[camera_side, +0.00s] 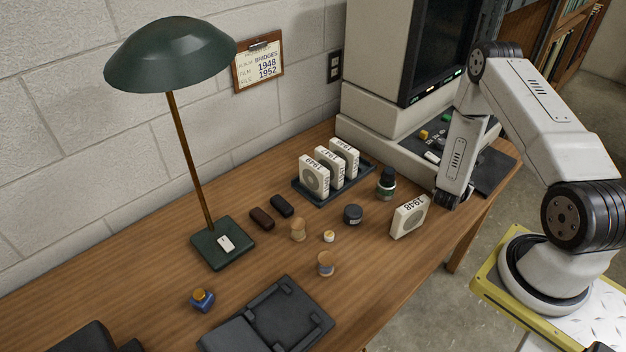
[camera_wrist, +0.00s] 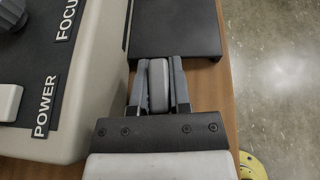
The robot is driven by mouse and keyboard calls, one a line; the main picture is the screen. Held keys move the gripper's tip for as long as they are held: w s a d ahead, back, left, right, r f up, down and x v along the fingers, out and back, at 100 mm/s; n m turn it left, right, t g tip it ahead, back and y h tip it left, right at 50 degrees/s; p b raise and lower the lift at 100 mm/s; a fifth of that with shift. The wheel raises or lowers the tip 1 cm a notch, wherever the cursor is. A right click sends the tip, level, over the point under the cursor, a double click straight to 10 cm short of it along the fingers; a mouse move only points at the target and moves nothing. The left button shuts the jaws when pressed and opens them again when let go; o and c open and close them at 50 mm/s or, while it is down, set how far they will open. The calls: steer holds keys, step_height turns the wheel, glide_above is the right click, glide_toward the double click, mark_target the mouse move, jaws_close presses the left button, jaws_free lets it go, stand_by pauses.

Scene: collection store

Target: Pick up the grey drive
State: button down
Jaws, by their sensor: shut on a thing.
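The grey drive (camera_wrist: 158,88) is a small, narrow block with a rounded end. In the wrist view it stands between the two dark fingers of my gripper (camera_wrist: 159,72), which is shut on it with a finger against each side. In the side view my gripper (camera_side: 448,200) points down low over the right part of the desk, close to the front edge of the machine. The drive cannot be made out there. I cannot tell whether it touches the desk.
The reader machine (camera_wrist: 85,100) with POWER and FOCUS labels stands close on the left. A dark pad (camera_wrist: 175,28) lies ahead. A white film box (camera_side: 409,216) and a dark bottle (camera_side: 386,184) stand near my gripper. The desk's edge is close on the right in the wrist view.

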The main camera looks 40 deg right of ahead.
steer(key=shift+r, duration=4.9)
